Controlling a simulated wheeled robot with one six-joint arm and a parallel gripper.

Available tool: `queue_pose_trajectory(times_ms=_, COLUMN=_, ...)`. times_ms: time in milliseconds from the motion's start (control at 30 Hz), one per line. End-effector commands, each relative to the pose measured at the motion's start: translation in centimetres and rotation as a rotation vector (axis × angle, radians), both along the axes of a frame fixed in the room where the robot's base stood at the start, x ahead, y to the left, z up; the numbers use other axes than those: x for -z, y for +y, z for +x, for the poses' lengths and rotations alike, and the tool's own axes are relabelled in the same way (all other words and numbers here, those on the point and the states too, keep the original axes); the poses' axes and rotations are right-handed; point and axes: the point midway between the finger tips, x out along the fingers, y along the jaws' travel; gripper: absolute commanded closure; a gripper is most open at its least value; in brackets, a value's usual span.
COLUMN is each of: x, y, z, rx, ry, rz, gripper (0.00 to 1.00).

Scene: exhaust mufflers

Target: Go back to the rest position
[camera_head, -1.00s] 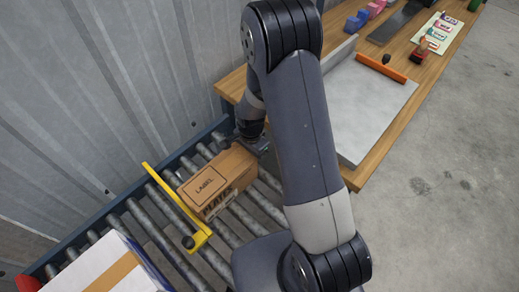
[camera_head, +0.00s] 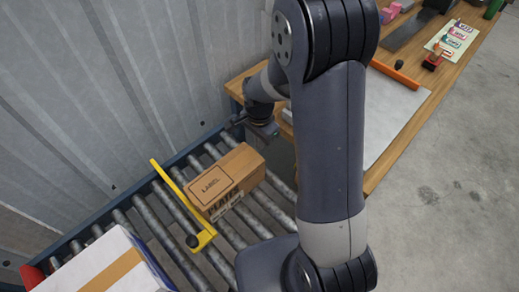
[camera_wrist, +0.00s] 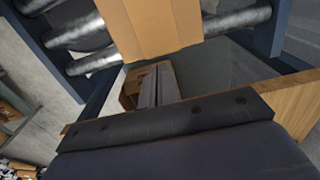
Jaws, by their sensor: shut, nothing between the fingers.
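My gripper (camera_head: 264,129) is past the far end of a brown cardboard box (camera_head: 238,172), above the far end of the roller conveyor. It looks apart from the box. The box carries a "LABEL" panel and the word "PLATES" and sits on the rollers next to a yellow stop bar (camera_head: 178,198). In the wrist view my gripper's two grey fingers (camera_wrist: 157,88) are together with nothing between them, and the box (camera_wrist: 155,22) shows at the top. My arm's upper links hide part of the bench.
A wooden bench (camera_head: 448,72) with a grey sheet (camera_head: 395,112), an orange bar (camera_head: 395,74) and small items stands at the right. A white box with a tan strip (camera_head: 95,270) is on the near rollers. A corrugated wall (camera_head: 110,90) borders the conveyor. Grey floor is clear at right.

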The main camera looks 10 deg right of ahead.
Motion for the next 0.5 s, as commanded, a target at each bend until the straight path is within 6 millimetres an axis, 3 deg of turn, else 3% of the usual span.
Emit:
queue_pose_trajectory(times_ms=200, x=-2.2, y=0.0, z=0.0, rx=0.000, ry=-0.001, rz=0.001, gripper=1.00)
queue_pose_trajectory(times_ms=500, x=-2.6, y=0.0, z=0.0, rx=0.000, ry=0.001, rz=0.000, gripper=1.00)
